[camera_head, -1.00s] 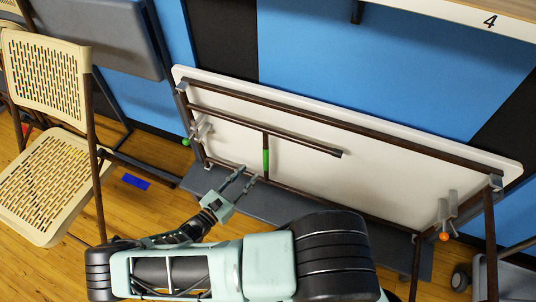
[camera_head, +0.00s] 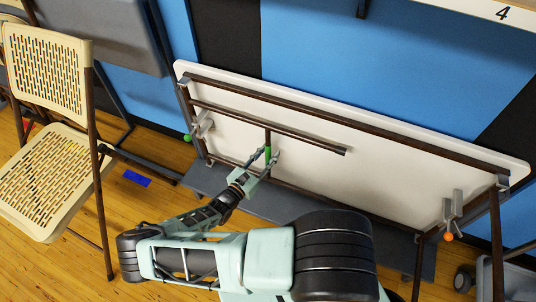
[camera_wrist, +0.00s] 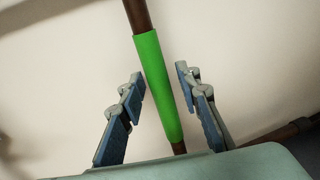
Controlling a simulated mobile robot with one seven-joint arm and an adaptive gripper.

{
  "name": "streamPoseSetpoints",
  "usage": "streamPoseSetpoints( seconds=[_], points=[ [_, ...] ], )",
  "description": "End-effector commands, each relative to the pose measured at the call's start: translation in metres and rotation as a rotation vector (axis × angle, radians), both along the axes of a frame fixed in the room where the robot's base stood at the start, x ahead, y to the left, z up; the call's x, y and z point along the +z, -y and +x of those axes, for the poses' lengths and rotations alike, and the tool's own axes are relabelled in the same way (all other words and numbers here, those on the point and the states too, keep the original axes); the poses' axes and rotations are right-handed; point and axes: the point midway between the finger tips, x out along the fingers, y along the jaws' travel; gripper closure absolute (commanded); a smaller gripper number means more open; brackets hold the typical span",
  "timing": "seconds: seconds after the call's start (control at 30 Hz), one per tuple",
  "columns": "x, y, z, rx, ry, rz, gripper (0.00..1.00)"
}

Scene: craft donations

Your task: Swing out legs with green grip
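A folding table with a white top (camera_head: 390,165) stands on its long edge, tilted against the wall, its underside facing me. Its brown leg frame (camera_head: 310,131) at the left lies folded against the underside. A green grip (camera_head: 267,153) wraps a short bar of that frame; it also shows in the wrist view (camera_wrist: 158,85). My gripper (camera_head: 263,157) is open, its fingers on either side of the green grip. In the wrist view my gripper (camera_wrist: 160,85) shows a gap between each finger and the grip.
A beige folding chair (camera_head: 55,170) stands at the left. A blue strip (camera_head: 137,178) lies on the wooden floor. At the table's right end are another brown leg (camera_head: 497,240) and an orange knob (camera_head: 448,237); a green knob (camera_head: 187,138) is at the left end.

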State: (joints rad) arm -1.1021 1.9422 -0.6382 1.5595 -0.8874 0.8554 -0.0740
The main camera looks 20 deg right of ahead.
Motion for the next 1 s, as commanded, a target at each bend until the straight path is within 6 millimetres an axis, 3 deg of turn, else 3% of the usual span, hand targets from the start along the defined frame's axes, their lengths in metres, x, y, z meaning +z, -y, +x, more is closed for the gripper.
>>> streamPoseSetpoints(
  seconds=[0.27,0.53,1.0],
  points=[
    [0.0002,0.001,0.0009,0.0,0.001,0.001,0.7],
    [0.0001,0.0007,0.0008,0.0,0.001,0.001,1.0],
    [-0.0006,-0.0012,-0.0002,-0.006,0.001,0.002,1.0]
  ],
)
